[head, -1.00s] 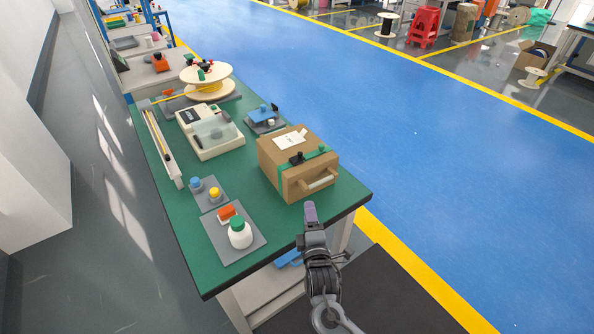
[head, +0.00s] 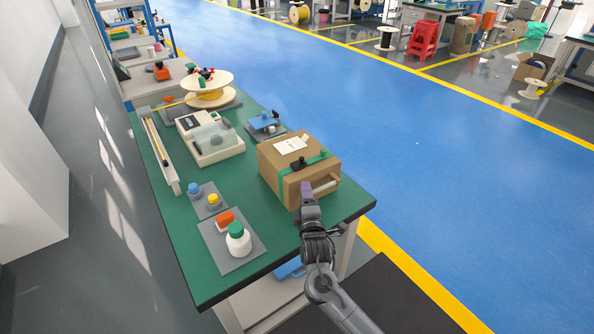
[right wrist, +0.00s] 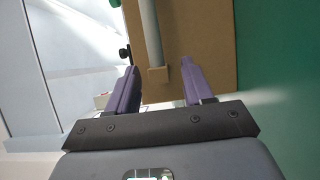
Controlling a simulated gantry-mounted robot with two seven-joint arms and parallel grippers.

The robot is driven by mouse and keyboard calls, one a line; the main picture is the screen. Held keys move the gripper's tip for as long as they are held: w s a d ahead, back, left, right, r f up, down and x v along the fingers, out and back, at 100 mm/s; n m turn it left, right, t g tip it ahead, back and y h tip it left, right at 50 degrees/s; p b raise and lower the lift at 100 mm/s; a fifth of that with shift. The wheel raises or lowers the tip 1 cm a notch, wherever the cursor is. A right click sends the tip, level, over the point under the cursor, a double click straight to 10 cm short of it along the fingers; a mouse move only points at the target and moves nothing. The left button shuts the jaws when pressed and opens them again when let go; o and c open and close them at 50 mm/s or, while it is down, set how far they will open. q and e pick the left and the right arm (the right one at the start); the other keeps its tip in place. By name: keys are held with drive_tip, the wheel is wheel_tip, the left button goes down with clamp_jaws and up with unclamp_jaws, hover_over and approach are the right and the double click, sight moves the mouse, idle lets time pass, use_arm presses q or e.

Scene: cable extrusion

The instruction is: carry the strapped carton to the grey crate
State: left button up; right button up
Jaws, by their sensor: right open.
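The strapped carton (head: 287,168) is a brown box with a green strap and a white label on top. It stands at the right side of the green table and has a pale bar handle (head: 325,187) on its near face. My right gripper (head: 306,190) is in front of that face, just left of the handle in the head view. In the right wrist view its two purple fingers (right wrist: 160,88) are apart, with the carton face (right wrist: 195,35) and the handle (right wrist: 151,35) ahead between them. Nothing is held. My left gripper and the grey crate are not identifiable in view.
The green table (head: 185,245) also carries a white bottle with a green cap (head: 238,241), small jars on a grey mat (head: 203,195), a beige device (head: 215,140) and a cable spool (head: 207,88). Blue floor (head: 430,150) lies open to the right.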

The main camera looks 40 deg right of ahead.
drive_tip(key=shift+w+d, duration=0.1)
drive_tip(key=shift+w, duration=0.1)
drive_tip(key=shift+c, duration=0.3)
clamp_jaws()
idle(1.0)
drive_tip(key=shift+r, duration=0.25)
